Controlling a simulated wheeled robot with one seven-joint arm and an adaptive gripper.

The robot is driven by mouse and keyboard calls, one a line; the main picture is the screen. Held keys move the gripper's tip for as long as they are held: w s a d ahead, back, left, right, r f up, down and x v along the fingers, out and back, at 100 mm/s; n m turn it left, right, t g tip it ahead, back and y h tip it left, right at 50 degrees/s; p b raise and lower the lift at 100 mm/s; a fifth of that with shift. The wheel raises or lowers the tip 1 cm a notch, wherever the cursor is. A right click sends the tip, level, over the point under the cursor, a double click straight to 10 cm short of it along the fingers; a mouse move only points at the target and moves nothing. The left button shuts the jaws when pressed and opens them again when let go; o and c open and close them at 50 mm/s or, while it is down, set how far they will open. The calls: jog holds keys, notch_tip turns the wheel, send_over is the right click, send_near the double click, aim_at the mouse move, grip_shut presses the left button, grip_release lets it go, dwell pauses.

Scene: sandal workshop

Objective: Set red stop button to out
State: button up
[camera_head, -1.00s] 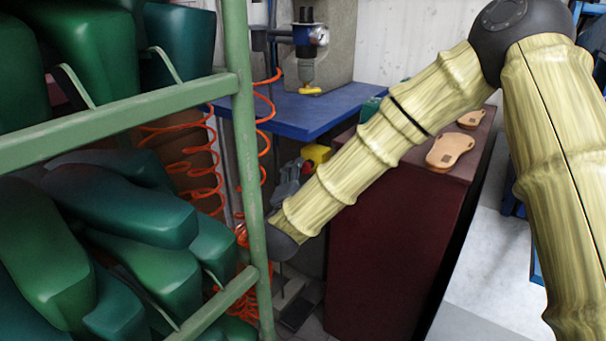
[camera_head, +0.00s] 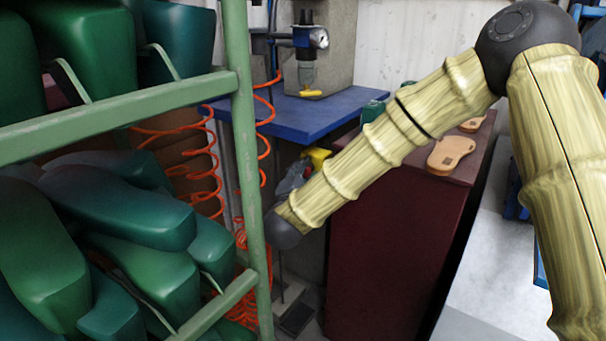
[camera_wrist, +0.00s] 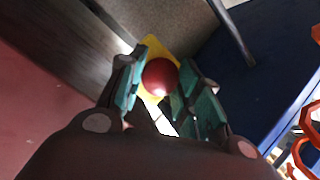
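The red stop button (camera_wrist: 160,76) is a round knob on a yellow box (camera_wrist: 154,48) in the wrist view. My gripper (camera_wrist: 162,80) is around it, with one teal-padded finger on each side of the knob. The fingers are apart; whether the pads touch the knob I cannot tell. How far the knob stands out from the box is also unclear from this angle. In the head view the yellow box (camera_head: 317,156) shows below the blue table, and my gripper (camera_head: 293,180) is right at it, partly behind my forearm. The button is mostly hidden there.
A green rack (camera_head: 243,130) with dark green shoe lasts stands close on the left. Orange coiled hoses (camera_head: 207,165) hang behind it. The blue press table (camera_head: 300,112) is above the box. A dark red cabinet (camera_head: 385,240) with tan soles stands to the right.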

jog(key=shift+s+a+r+p, duration=0.1)
jog(key=shift+s+a+p, duration=0.3)
jog(key=shift+p, duration=0.1)
grip_shut()
jog(key=shift+s+f, duration=0.1)
jog(key=shift+f, duration=0.1)
jog(key=o, duration=1.2)
grip_release()
jog(key=shift+a+r, duration=0.1)
jog(key=shift+o, duration=0.2)
jog(key=s+a, duration=0.1)
jog(key=s, duration=0.6)
jog(key=shift+s+a, duration=0.15)
